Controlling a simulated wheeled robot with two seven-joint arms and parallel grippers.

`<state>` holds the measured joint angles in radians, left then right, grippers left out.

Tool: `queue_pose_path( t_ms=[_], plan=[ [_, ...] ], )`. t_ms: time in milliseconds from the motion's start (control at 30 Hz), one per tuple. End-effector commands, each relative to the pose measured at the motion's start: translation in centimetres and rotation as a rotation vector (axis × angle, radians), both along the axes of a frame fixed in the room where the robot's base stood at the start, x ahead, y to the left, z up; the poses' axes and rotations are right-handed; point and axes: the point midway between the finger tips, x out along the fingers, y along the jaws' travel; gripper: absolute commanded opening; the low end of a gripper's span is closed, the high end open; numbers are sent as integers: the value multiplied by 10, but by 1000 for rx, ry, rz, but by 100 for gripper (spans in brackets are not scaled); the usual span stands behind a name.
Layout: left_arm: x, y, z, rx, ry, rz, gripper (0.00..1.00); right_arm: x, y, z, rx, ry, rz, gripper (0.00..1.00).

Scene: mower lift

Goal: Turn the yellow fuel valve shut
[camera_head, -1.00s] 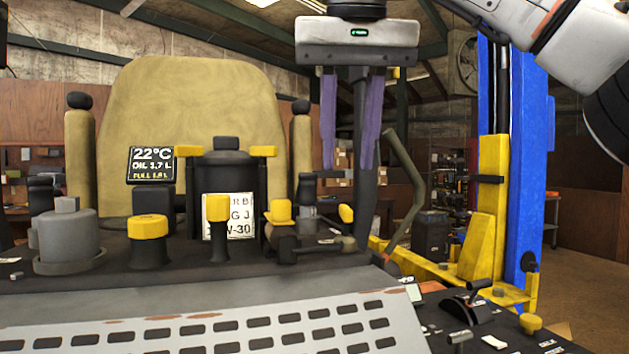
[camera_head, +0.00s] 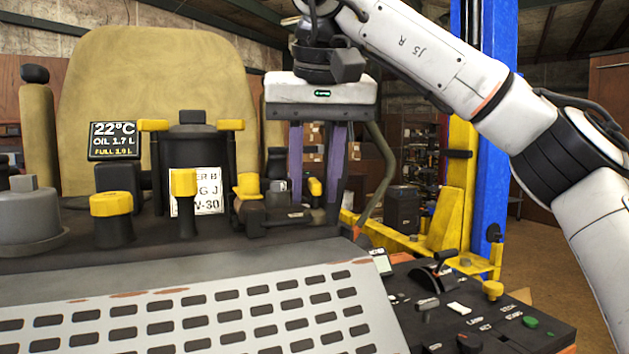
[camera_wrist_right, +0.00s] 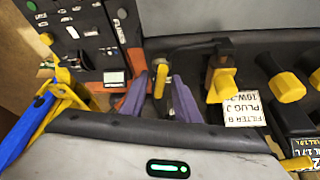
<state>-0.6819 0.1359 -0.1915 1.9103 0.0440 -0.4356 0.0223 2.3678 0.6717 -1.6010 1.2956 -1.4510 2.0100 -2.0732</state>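A small yellow lever (camera_head: 315,187), which looks like the fuel valve, stands on the dark machine deck right of the centre. My right gripper (camera_head: 315,202) hangs above the deck with its purple fingers pointing down and apart. In the head view the yellow lever shows between the two fingers. In the right wrist view the yellow lever (camera_wrist_right: 160,81) lies between the purple fingertips (camera_wrist_right: 159,88), with a gap on each side. The fingers do not appear to touch it. My left gripper is not in view.
A yellow-topped fitting (camera_head: 248,185) stands close left of the fingers. Farther left are yellow knobs (camera_head: 111,204), a label card (camera_head: 207,193) and a display (camera_head: 114,140). A control panel (camera_head: 470,310) lies at the front right, and a blue post (camera_head: 484,130) stands behind.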

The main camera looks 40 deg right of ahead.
Motion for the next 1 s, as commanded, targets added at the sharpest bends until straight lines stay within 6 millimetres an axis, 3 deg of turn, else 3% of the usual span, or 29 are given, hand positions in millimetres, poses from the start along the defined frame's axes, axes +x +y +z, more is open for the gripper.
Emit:
queue_pose_path(
  t_ms=[167, 333, 667, 1000],
  plan=[
    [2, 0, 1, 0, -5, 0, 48, 0, 0, 0, 0, 0, 0, 27],
    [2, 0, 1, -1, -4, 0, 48, 0, 0, 0, 0, 0, 0, 0],
    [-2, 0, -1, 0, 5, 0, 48, 0, 0, 1, -1, 1, -23, 0],
    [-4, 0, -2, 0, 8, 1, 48, 0, 0, 1, -4, -1, -219, 0]
  ],
)
